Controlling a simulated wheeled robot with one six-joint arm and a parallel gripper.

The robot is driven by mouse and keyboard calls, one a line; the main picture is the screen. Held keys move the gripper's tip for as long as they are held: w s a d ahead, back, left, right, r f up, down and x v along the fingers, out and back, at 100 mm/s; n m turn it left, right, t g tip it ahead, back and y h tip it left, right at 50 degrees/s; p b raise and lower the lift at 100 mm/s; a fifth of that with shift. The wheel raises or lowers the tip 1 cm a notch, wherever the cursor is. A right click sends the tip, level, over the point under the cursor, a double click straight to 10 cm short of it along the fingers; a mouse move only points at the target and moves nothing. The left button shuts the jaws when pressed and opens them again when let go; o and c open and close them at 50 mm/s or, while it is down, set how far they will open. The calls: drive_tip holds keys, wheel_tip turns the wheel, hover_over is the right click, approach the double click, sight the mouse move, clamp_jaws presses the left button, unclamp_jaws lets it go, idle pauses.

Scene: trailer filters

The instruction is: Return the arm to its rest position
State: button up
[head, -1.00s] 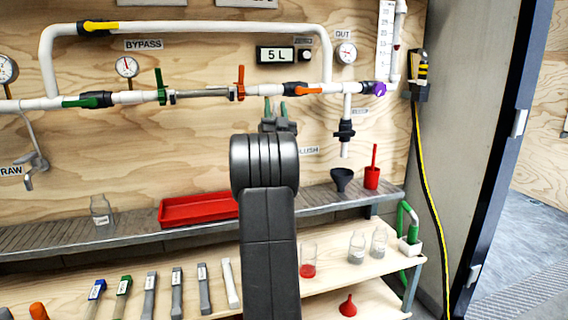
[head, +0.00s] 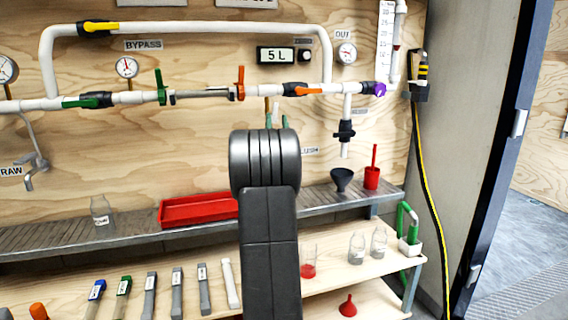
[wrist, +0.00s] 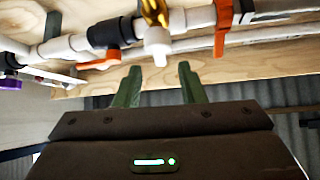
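My arm rises in the middle of the head view and hides most of my gripper (head: 276,121); only its green fingertips show above the dark arm link. In the wrist view my gripper (wrist: 162,80) has its two green fingers clearly apart, with nothing between them. Beyond the fingertips in that view are a brass tap (wrist: 153,12) with a white end piece (wrist: 158,46) and the white pipe (wrist: 68,45). The fingers look clear of the tap, though the exact distance is hard to tell.
A metal shelf (head: 130,233) below the pipes holds a red tray (head: 198,210), a black funnel (head: 342,178) and a red container (head: 372,177). Lower wooden shelves hold glass jars, a red funnel (head: 348,306) and several filter cartridges. A yellow-black hose (head: 428,200) hangs at right.

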sight(276, 108)
drive_tip(key=a+v, duration=0.1)
drive_tip(key=v, duration=0.8)
drive_tip(key=x, duration=0.9)
drive_tip(key=d+x, duration=0.1)
drive_tip(key=x, duration=0.4)
drive_tip(key=shift+w+r, duration=0.2)
drive_tip(key=shift+w+r+m+h+p, duration=0.1)
drive_tip(key=shift+r+m+h+p, duration=0.15)
drive_tip(key=shift+m+h+p, duration=0.25)
drive_tip(key=shift+d+m+h+p, duration=0.15)
drive_tip(key=shift+m+h+p, duration=0.75)
drive_tip(key=shift+m+p, duration=0.1)
drive_tip(key=shift+d+f+m+h+p, duration=0.2)
drive_tip(key=shift+m+h+p, duration=0.55)
drive_tip(key=shift+m+h, duration=0.3)
drive_tip(key=shift+m, duration=0.25)
drive_tip(key=shift+f+g+h, duration=0.2)
drive_tip(key=shift+g+h, duration=0.1)
drive_tip(key=shift+h, duration=0.05)
